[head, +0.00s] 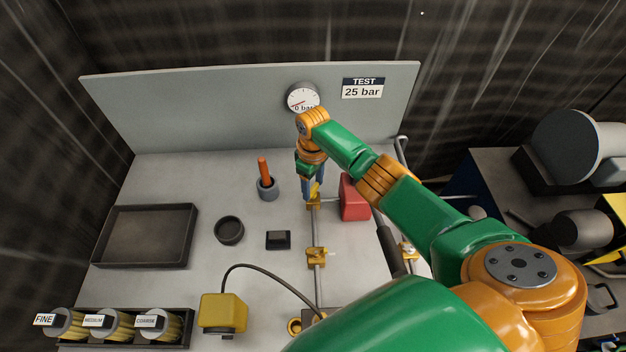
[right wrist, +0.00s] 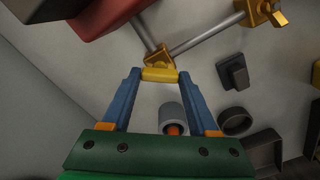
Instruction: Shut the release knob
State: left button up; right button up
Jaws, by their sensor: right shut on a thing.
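The release knob is a yellow bar-shaped handle (right wrist: 160,75) on a brass fitting (head: 314,205) at the back of a thin grey pipe. My right gripper (head: 313,190) reaches down over it from the right, in front of the back panel. In the right wrist view its blue fingers stand on either side of the yellow handle, at its two ends, and are shut on it. The round gauge (head: 303,98) on the panel reads 0 bar, partly covered by my wrist. My left gripper is not in view.
A red block (head: 354,198) stands close right of the knob. An orange-handled tool in a grey cup (head: 267,188) is to the left. A second brass fitting (head: 316,257) is nearer on the pipe. A dark tray (head: 145,237) lies far left.

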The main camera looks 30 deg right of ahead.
aim_at(313, 187)
jog(key=m+p, duration=0.1)
jog(key=m, duration=0.4)
jog(key=shift+r+m, duration=0.1)
jog(key=shift+m, duration=0.2)
jog(key=m+p, duration=0.1)
jog(key=m, duration=0.3)
jog(key=shift+w+m, duration=0.1)
jog(key=shift+m, duration=0.6)
jog(key=o, duration=1.4)
notch_tip(313, 187, up, 3)
jog(key=shift+p, duration=1.2)
jog(key=shift+r+b, duration=0.4)
jog(key=shift+r, duration=1.6)
